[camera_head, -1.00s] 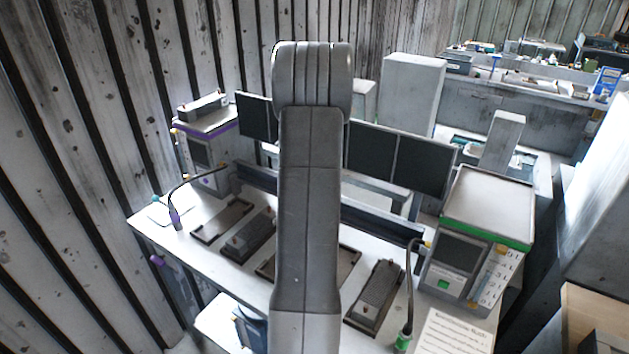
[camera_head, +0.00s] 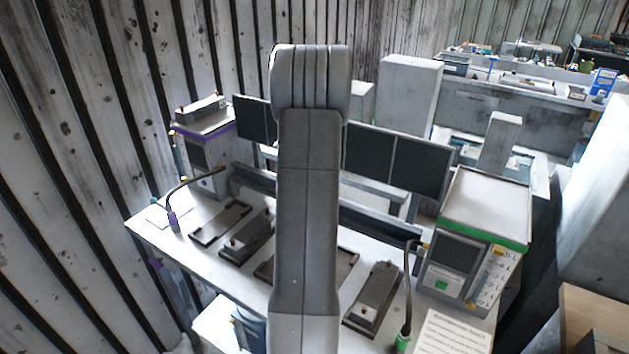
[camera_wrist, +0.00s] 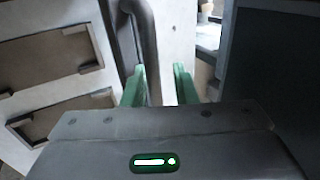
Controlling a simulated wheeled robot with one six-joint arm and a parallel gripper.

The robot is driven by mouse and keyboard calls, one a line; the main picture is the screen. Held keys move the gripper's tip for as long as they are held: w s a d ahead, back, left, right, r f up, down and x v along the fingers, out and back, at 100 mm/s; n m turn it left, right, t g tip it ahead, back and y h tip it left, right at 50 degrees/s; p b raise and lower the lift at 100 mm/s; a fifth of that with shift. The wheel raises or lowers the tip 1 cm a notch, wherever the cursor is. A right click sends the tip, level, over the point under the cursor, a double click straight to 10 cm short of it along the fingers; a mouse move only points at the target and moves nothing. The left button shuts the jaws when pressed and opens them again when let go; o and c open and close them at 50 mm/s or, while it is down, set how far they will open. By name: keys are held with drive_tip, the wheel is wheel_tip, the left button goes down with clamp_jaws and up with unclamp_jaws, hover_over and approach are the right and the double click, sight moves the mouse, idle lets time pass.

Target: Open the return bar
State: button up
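I cannot tell for sure which part is the return bar. My gripper (camera_wrist: 159,86) shows in the wrist view with two green fingers apart and nothing visibly held between them. A curved dark grey tube (camera_wrist: 146,40) rises just beyond the left finger; I cannot tell if they touch. In the head view my arm hides the bench middle, and my gripper is hidden.
The white bench (camera_head: 155,232) carries several shallow dark trays or blocks (camera_head: 373,298), dark monitors (camera_head: 421,165) and a printed sheet (camera_head: 455,335). The wrist view shows brown recessed trays (camera_wrist: 45,50) at left and a dark panel (camera_wrist: 275,60) at right. A ribbed wall (camera_head: 60,170) closes the left side.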

drive_tip(key=v, duration=1.3)
drive_tip(key=shift+r, duration=0.35)
drive_tip(key=shift+s+a, duration=0.1)
drive_tip(key=x, duration=1.4)
drive_tip(key=shift+s, duration=0.1)
drive_tip(key=shift+s+f, duration=0.1)
drive_tip(key=shift+a, duration=0.1)
